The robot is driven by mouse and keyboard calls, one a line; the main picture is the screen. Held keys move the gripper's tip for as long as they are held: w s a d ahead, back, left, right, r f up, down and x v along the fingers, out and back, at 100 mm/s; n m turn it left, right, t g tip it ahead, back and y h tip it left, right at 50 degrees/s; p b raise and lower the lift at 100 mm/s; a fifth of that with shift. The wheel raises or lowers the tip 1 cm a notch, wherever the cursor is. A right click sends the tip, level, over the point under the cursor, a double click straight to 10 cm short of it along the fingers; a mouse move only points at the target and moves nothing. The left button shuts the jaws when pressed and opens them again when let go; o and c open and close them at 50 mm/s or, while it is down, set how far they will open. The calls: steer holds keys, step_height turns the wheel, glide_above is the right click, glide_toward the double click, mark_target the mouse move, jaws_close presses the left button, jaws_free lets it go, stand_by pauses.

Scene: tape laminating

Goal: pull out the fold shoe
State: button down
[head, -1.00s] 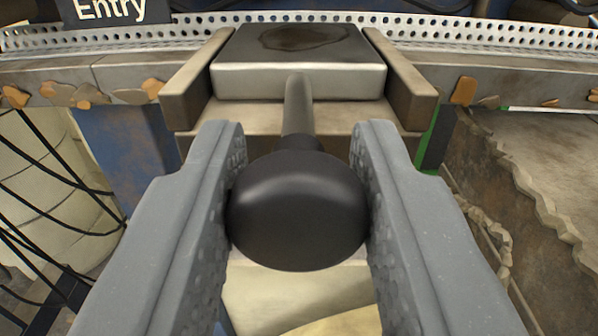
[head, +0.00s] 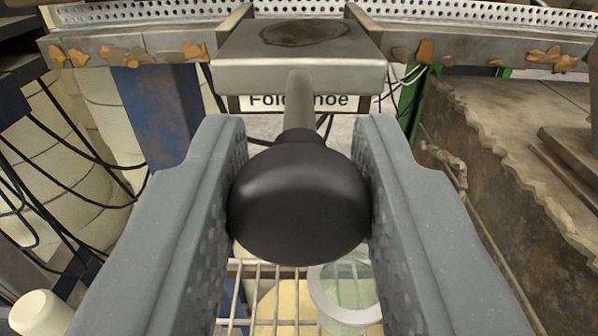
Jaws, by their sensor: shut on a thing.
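The fold shoe (head: 300,75) is a pale metal block with a dark stain on top. A metal stem runs from its front face to a round black knob (head: 298,200). My gripper (head: 300,195) is shut on the black knob, one grey finger on each side. The block stands well out in front of its slot in the rail, between two side guides (head: 233,20). I cannot tell whether its back end is still between the guides. A sign reading in part "Fold" and "hoe" (head: 297,101) shows below the block, partly hidden by the stem.
A rust-patched metal rail (head: 130,45) crosses the back, with a perforated strip behind it. A blue post (head: 160,115) stands at left among black cables. A rough-edged brown surface (head: 510,150) is at right. A wire rack (head: 265,295) and a glass ring-rimmed vessel (head: 345,290) lie below.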

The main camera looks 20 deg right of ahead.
steer(key=c, duration=1.2)
jaws_free()
steer(key=shift+d, duration=0.1)
steer(key=shift+o, duration=0.2)
steer(key=shift+s, duration=0.1)
steer(key=shift+s+a, duration=0.3)
steer(key=shift+s, duration=0.1)
steer(key=b+v, duration=0.2)
steer(key=v, duration=1.1)
steer(key=shift+d, duration=0.15)
